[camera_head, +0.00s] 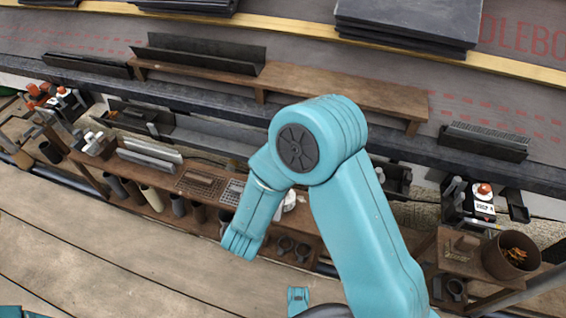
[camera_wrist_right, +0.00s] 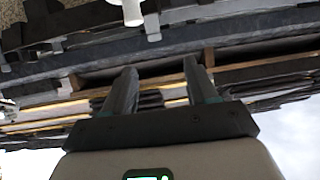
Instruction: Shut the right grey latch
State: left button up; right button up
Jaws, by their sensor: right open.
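A boxy device (camera_head: 482,200) with an orange knob and a white label stands at the right in the head view. My left gripper does not show.
A wooden shelf (camera_head: 340,90) runs along the gutter, with slate stacks (camera_head: 410,20) above. A tool rack (camera_head: 150,190) stands below, left of centre. A pot (camera_head: 511,255) sits at the lower right. Orange-topped devices (camera_head: 50,95) are at the far left. Bare planks lie at lower left.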

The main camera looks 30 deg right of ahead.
jog(key=shift+h, duration=0.4)
jog(key=b+x, duration=0.3)
jog(key=x, duration=0.4)
jog(key=b+x, duration=0.3)
jog(key=x, duration=0.5)
jog(key=shift+s+d+r, duration=0.1)
jog(key=shift+d, duration=0.3)
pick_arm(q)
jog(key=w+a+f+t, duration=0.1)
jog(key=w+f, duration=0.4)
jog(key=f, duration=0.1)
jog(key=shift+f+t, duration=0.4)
pick_arm(e)
jog(key=shift+w+d, duration=0.25)
jog(key=shift+d, duration=0.05)
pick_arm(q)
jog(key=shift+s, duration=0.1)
pick_arm(e)
jog(key=c, duration=1)
